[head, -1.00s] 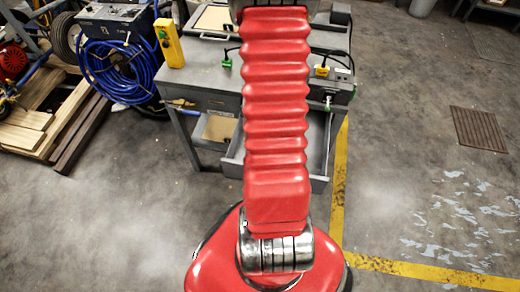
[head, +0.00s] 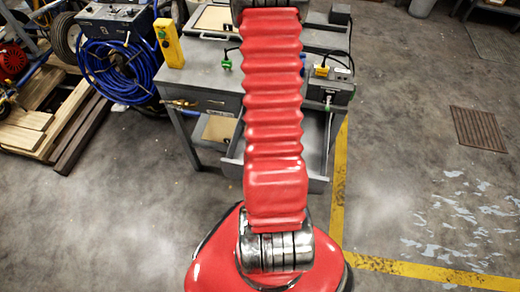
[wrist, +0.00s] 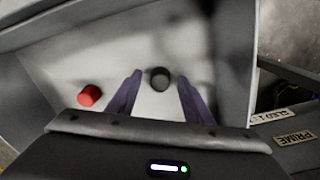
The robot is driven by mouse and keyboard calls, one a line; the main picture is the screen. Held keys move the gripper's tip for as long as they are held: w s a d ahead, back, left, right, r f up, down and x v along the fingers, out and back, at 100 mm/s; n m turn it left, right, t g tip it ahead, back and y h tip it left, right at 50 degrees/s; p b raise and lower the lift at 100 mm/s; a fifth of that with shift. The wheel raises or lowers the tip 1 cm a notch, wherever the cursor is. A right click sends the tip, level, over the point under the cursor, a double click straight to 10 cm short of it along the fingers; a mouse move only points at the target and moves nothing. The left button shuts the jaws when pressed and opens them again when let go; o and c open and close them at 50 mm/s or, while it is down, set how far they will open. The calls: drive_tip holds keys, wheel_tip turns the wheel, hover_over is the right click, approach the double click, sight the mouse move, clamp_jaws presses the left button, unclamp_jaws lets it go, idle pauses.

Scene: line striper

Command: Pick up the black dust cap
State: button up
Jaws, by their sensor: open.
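The black dust cap (wrist: 159,78) lies on the pale floor of the open drawer (wrist: 70,58) in the wrist view. My gripper (wrist: 158,82) is open, with its two purple fingers apart. The cap shows between the fingertips, and nothing is held. I cannot tell how far the fingers are above the drawer floor. In the head view my red arm hides the gripper and the cap; part of the drawer (head: 318,150) shows to the right of the arm.
A red cap (wrist: 89,95) lies left of the fingers in the drawer. Drawer walls stand close around. On the grey bench (head: 205,85) are a yellow control box (head: 169,43) and a grey box (head: 331,85). A blue hose coil (head: 118,70) hangs at left.

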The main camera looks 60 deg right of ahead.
drive_tip(key=shift+c, duration=0.5)
drive_tip(key=c, duration=1)
drive_tip(key=shift+r, duration=0.2)
wheel_tip(320, 180, up, 10)
drive_tip(key=shift+f, duration=0.15)
idle(0.4)
